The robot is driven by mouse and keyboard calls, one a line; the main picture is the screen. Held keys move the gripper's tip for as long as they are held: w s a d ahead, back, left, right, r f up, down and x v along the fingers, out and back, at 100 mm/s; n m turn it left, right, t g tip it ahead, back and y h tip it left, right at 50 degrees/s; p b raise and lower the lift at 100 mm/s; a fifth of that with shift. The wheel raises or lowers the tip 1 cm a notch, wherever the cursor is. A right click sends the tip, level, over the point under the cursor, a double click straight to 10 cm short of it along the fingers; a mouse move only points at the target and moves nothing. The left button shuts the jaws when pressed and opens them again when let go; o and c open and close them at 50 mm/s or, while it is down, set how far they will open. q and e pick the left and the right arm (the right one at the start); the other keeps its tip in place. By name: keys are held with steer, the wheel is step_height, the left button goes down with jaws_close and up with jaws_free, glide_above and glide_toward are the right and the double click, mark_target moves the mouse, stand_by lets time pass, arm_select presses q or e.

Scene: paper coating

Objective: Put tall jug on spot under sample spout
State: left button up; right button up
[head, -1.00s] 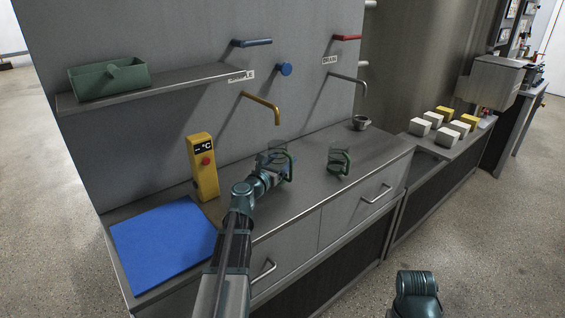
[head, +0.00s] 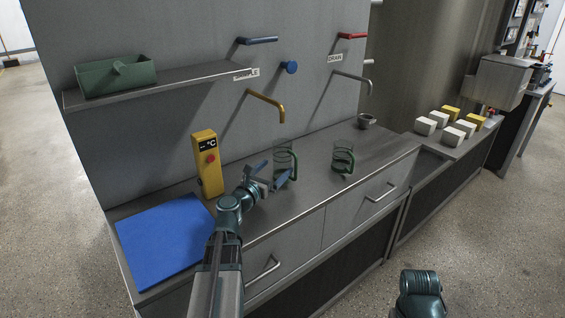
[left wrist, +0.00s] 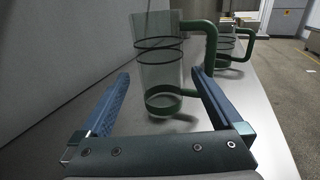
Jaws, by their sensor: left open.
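The tall jug (head: 282,158), clear with dark green bands and a green handle, stands upright on the steel counter. In the head view it appears right below the tip of the brass sample spout (head: 266,101); the spot under it cannot be made out. My left gripper (head: 271,174) is open at the jug's near left side. In the left wrist view the jug (left wrist: 158,60) stands just ahead of the spread fingers, its handle on the right near the right fingertip. Contact cannot be told. My right gripper is out of view.
A shorter jug (head: 342,157) with a green handle stands to the right, near the steel drain spout (head: 354,82). A yellow thermometer unit (head: 206,165) and blue mat (head: 165,240) are at left. A small grey cup (head: 366,121) stands at the back right.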

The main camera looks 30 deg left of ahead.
arm_select(q)
steer(key=shift+s, duration=2.15)
